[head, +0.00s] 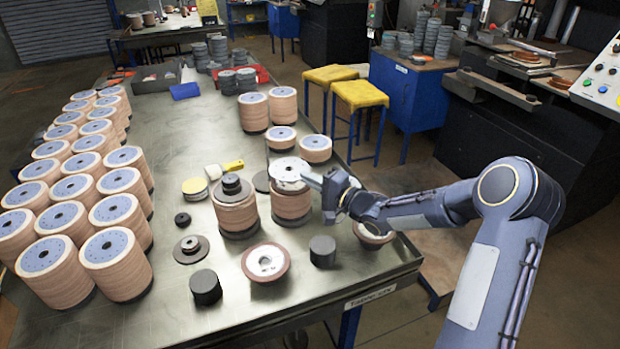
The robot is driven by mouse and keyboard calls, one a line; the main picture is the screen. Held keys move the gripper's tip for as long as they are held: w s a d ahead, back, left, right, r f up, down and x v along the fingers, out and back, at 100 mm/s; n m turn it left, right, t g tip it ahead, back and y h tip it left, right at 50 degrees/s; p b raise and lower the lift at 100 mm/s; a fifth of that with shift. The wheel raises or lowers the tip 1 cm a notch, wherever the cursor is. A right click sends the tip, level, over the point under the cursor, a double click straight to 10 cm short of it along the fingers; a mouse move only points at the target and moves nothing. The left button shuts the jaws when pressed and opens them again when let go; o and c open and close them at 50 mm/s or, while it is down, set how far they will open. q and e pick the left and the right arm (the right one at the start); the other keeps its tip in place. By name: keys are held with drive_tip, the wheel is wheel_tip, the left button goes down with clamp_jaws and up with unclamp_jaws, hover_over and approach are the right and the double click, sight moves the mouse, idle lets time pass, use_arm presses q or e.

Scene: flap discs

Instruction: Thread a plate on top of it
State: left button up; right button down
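A pale round plate (288,170) with dark marks sits at the top of a stack of tan flap discs (291,203) near the table's right edge. My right gripper (313,180) reaches in from the right and appears shut on the plate's near right edge. I cannot tell whether the plate rests on the stack or is just above it. Left of it, another flap disc stack (236,210) carries dark round pieces (232,185) on top. My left gripper is not in view.
Tall flap disc stacks (115,263) fill the table's left side. Near the front lie a single disc (265,262), black cylinders (206,287) and a dark flanged piece (191,249). A disc (373,232) sits below my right forearm. The metal table's (180,325) front left is bare.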

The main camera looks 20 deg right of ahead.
drive_tip(key=shift+f, duration=0.35)
idle(0.3)
